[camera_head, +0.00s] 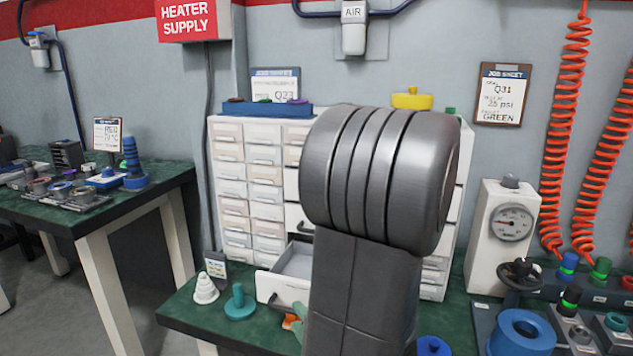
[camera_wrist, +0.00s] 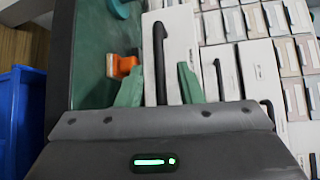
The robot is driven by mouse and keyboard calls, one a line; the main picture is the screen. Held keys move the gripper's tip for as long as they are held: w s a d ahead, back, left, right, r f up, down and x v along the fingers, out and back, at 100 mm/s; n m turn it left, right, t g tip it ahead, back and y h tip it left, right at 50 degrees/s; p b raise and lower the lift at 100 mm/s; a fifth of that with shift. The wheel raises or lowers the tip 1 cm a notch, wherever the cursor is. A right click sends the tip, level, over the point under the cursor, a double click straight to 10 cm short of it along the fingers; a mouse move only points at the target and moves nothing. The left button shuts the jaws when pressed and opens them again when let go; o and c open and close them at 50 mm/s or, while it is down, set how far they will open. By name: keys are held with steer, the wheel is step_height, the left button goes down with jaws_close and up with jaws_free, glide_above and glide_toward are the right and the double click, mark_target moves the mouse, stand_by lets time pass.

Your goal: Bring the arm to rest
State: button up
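My gripper (camera_wrist: 159,72) shows in the wrist view as two green fingers standing well apart. It is open, with nothing held between them. A long black handle on the white front of a drawer (camera_wrist: 178,50) shows in the gap, with space on both sides; I cannot tell how far off it is. In the head view my grey arm fills the middle and hides most of the gripper. The pulled-out drawer (camera_head: 293,262) of the white cabinet (camera_head: 228,160) shows just left of the arm.
An orange part (camera_wrist: 122,66) lies left of the fingers on the green bench. A white stepped cone (camera_head: 205,289) and a teal part (camera_head: 240,303) stand on the bench. A gauge box (camera_head: 503,240) and a blue ring (camera_head: 522,333) are at right. A blue bin (camera_wrist: 22,115) is at lower left.

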mark_target(292, 310)
steer(key=x, duration=0.3)
steer(key=shift+w+a+f, duration=0.1)
steer(key=shift+w+a, duration=0.1)
steer(key=shift+w, duration=0.4)
